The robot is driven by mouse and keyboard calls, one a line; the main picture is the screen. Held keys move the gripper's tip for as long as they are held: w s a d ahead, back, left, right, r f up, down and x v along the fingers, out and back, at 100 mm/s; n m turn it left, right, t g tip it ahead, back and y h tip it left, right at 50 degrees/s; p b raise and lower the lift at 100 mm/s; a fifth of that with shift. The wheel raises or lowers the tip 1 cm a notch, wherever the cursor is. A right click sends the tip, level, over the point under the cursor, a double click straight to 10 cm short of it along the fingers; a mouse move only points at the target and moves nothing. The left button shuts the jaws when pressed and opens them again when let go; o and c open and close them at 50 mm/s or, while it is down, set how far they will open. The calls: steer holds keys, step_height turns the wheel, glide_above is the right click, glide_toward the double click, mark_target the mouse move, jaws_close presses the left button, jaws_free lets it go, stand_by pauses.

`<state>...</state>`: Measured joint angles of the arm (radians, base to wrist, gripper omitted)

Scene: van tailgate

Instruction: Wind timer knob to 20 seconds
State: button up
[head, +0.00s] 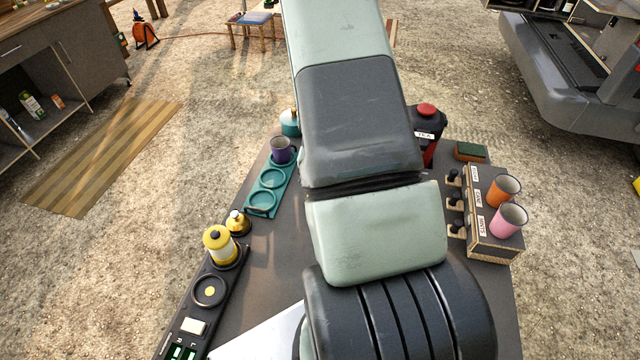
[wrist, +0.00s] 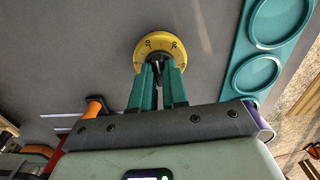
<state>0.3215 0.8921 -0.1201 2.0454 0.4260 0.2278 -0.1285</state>
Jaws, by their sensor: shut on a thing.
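The timer shows in the wrist view as a yellow dial (wrist: 151,46) with dark marks around its rim, too small to read surely. Its knob (wrist: 159,57) is a dark part at the middle of the dial, mostly hidden by my fingers. My gripper (wrist: 159,72) has two green fingers reaching to the knob, close together and shut on it. I cannot tell which mark the knob points to. In the head view my arm covers the timer and the gripper.
A teal tray (head: 255,190) with round recesses lies beside the timer, holding a purple mug (head: 281,150). A yellow-topped jar (head: 219,242) stands at front left. A box with an orange cup (head: 503,190) and pink cup (head: 509,219) is at right. An orange handle (wrist: 97,107) shows near my wrist.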

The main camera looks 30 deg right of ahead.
steer(key=shift+m, duration=1.2)
steer(key=shift+m, duration=1.2)
steer(key=shift+m, duration=1.2)
steer(key=o, duration=0.4)
steer(key=shift+o, duration=0.2)
